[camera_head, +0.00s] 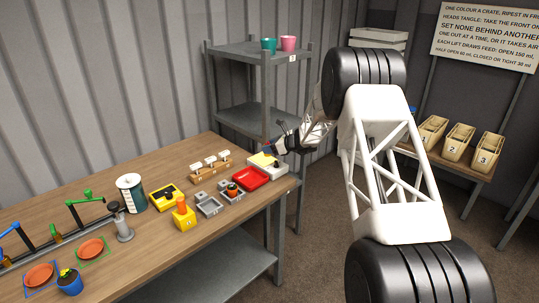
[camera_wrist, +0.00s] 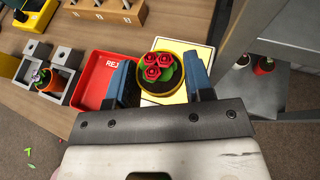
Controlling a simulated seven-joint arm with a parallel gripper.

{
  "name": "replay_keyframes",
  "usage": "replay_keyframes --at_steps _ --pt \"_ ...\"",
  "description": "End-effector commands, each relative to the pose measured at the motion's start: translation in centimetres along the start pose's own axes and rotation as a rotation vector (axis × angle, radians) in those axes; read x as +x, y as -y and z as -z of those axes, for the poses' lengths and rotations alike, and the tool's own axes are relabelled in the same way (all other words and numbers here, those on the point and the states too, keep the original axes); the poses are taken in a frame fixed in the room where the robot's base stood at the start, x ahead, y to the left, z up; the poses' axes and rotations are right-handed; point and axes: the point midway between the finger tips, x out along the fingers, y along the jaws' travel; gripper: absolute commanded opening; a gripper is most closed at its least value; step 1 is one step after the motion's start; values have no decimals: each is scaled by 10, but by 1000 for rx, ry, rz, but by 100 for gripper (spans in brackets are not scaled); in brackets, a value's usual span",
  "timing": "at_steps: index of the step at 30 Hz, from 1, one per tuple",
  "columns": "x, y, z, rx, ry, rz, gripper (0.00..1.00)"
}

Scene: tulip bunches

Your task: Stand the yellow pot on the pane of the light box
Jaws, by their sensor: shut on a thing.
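The yellow pot (camera_wrist: 161,88) holds dark soil, green leaves and several red blooms. In the wrist view it sits between the two blue fingers of my gripper (camera_wrist: 160,84), which is shut on it. The light box (camera_head: 268,164) stands at the right end of the bench, and its pale glowing pane (camera_wrist: 196,58) shows behind and around the pot. The pot overlaps the pane in the wrist view; whether its base touches the pane is hidden. In the head view my gripper (camera_head: 270,150) is just over the light box, and the pot cannot be made out clearly.
A red reject tray (camera_head: 251,178) lies close to the light box. A grey holder with an orange pot (camera_head: 232,187) and a wooden rack (camera_head: 210,171) stand nearby. A grey shelf post rises just behind the bench end. Teal (camera_head: 268,45) and pink (camera_head: 288,43) pots stand up there.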

Motion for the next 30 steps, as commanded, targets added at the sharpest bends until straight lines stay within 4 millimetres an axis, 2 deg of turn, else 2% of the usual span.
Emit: replay_keyframes --at_steps 9,21,30 --pt "0 0 0 0 0 0 24" --pt "13 0 30 0 0 0 24" --pt "13 0 32 -1 0 0 24"
